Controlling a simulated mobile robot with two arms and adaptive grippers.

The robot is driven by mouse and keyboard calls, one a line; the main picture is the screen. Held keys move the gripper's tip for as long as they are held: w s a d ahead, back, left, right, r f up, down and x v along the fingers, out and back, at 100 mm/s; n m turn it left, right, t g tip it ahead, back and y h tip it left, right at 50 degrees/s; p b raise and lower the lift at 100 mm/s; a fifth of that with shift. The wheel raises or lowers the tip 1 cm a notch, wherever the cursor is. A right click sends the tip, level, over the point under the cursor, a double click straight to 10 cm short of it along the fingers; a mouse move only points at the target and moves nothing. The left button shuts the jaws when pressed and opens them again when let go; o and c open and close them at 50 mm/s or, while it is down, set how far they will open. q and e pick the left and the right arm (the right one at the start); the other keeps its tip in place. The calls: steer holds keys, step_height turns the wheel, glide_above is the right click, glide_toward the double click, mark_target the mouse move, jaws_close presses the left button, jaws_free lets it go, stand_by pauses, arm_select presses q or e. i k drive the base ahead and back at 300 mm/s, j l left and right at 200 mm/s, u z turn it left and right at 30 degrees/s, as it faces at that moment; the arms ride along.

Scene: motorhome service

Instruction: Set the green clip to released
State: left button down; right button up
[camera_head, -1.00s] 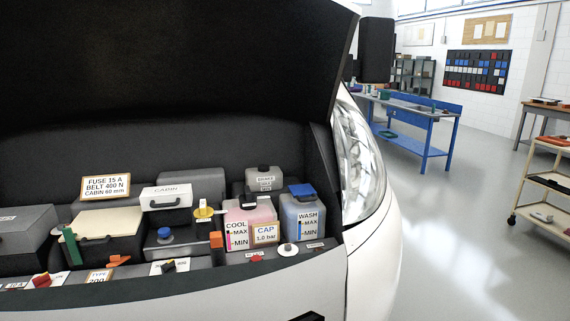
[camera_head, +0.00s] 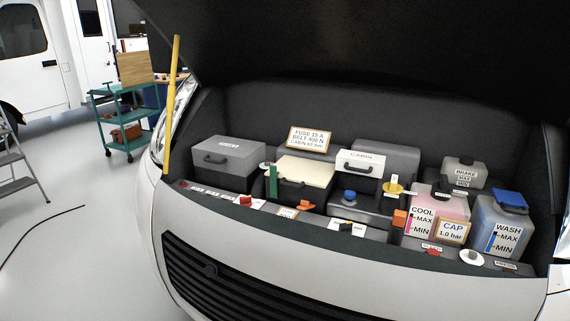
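The green clip (camera_head: 272,182) is an upright, narrow green piece at the left front corner of the box with the cream top (camera_head: 306,171). Neither of my grippers shows in the head view.
The dark raised bonnet (camera_head: 330,50) hangs over the bay. A yellow prop rod (camera_head: 172,105) stands at its left. A grey box (camera_head: 225,158), the coolant tank (camera_head: 434,208) and the washer tank (camera_head: 500,228) flank the middle.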

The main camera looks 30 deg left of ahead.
mark_target(273, 173)
steer(key=u, duration=1.05)
steer(key=i+l, duration=0.1)
